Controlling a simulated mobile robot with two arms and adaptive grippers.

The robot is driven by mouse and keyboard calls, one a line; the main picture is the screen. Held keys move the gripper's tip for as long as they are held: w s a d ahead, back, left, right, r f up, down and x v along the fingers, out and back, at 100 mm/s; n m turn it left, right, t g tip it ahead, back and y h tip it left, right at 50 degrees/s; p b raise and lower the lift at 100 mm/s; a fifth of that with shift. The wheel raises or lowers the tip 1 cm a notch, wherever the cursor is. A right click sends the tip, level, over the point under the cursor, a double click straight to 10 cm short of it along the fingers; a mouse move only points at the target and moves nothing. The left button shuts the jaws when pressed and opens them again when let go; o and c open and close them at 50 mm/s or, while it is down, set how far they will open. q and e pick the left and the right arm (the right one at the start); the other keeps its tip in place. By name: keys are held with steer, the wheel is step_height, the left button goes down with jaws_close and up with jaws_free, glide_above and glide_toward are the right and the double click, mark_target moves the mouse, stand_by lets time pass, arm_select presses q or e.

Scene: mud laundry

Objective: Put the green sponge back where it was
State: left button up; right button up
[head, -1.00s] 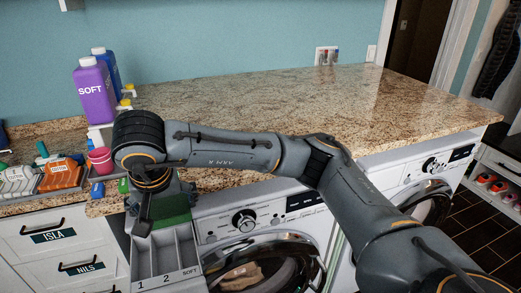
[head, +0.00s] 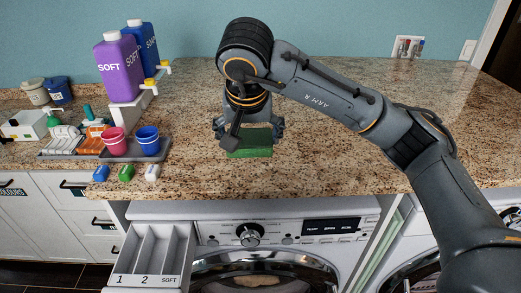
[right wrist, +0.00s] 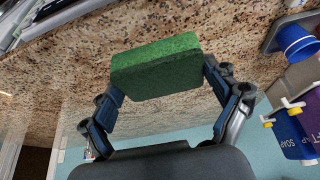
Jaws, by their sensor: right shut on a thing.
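The green sponge (head: 250,143) is held in my right gripper (head: 248,133), over the granite countertop near its front edge. In the right wrist view, the sponge (right wrist: 157,68) sits between the two fingers of the right gripper (right wrist: 160,85), which are shut on it. I cannot tell whether its underside touches the counter. My left gripper is not in view.
The detergent drawer (head: 153,255) stands open at the lower left. Purple (head: 120,66) and blue (head: 144,45) bottles, a pink cup (head: 115,141) and a blue cup (head: 147,140) on a tray stand left of the sponge. The countertop (head: 330,160) to its right is clear.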

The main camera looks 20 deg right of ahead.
steer(key=w+d+f, duration=0.1)
steer(key=w+d+f+p, duration=0.1)
steer(key=f, duration=0.1)
steer(key=w+d+f, duration=0.1)
steer(key=f, duration=0.1)
steer(key=shift+w+p, duration=0.4)
steer(key=shift+w+d+f, duration=0.1)
steer(key=shift+w+f, duration=0.05)
steer(key=shift+f, duration=0.05)
steer(key=p+x, duration=0.2)
steer(key=x, duration=0.1)
steer(key=shift+s+f+p, duration=0.25)
steer(key=shift+f+p, duration=0.1)
steer(key=shift+f, duration=0.3)
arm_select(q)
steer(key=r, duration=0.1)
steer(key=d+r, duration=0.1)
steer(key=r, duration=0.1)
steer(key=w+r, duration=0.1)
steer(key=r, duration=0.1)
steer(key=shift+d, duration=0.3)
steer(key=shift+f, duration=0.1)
arm_select(e)
steer(key=shift+f, duration=0.2)
steer(key=o, duration=1)
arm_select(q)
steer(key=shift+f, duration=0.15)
